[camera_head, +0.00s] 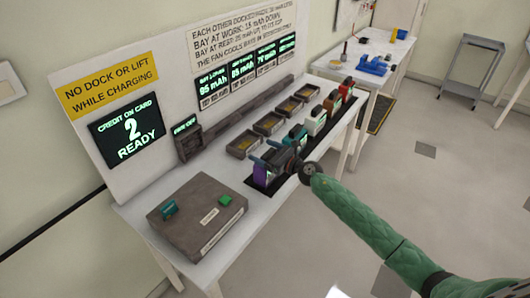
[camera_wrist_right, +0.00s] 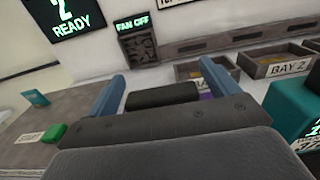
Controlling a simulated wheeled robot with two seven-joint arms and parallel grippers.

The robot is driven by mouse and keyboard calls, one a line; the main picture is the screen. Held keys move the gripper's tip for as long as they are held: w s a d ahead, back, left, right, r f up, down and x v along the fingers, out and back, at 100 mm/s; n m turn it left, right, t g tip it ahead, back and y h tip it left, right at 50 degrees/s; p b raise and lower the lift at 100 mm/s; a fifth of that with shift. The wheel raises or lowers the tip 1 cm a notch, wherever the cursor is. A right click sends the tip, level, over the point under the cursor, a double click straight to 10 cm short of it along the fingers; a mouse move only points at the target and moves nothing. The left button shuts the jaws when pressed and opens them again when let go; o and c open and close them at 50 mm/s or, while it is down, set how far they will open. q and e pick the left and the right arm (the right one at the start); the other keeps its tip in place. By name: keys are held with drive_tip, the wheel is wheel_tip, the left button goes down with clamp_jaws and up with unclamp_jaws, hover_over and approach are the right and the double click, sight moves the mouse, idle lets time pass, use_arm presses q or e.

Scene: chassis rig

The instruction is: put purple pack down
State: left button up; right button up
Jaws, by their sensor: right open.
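The purple pack (camera_head: 262,175) stands upright at the near end of the black strip along the table's front edge. My right gripper (camera_head: 268,154) is at its top, with the jaws open. In the right wrist view, the two blue fingers of the right gripper (camera_wrist_right: 158,88) stand apart on either side of a black handle-like bar (camera_wrist_right: 165,95). A little purple of the pack (camera_wrist_right: 206,97) shows beside the right finger; the rest is hidden by the gripper. My left gripper is not in view.
A grey box (camera_head: 204,216) with a green button fills the table's near end. The fan unit (camera_head: 187,143) stands by the back panel.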

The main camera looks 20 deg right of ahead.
sight(271, 155)
drive_tip(key=shift+d, duration=0.1)
drive_tip(key=shift+s+d+f+b, duration=0.1)
drive_tip(key=shift+s+d+b, duration=0.25)
drive_tip(key=shift+s, duration=0.1)
drive_tip(key=b+v, duration=0.1)
drive_tip(key=v, duration=0.1)
drive_tip(key=shift+s+d, duration=0.2)
drive_tip(key=shift+s, duration=0.1)
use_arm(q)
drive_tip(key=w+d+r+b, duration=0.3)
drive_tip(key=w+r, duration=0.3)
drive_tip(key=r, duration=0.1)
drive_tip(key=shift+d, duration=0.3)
use_arm(e)
drive_tip(key=v, duration=0.8)
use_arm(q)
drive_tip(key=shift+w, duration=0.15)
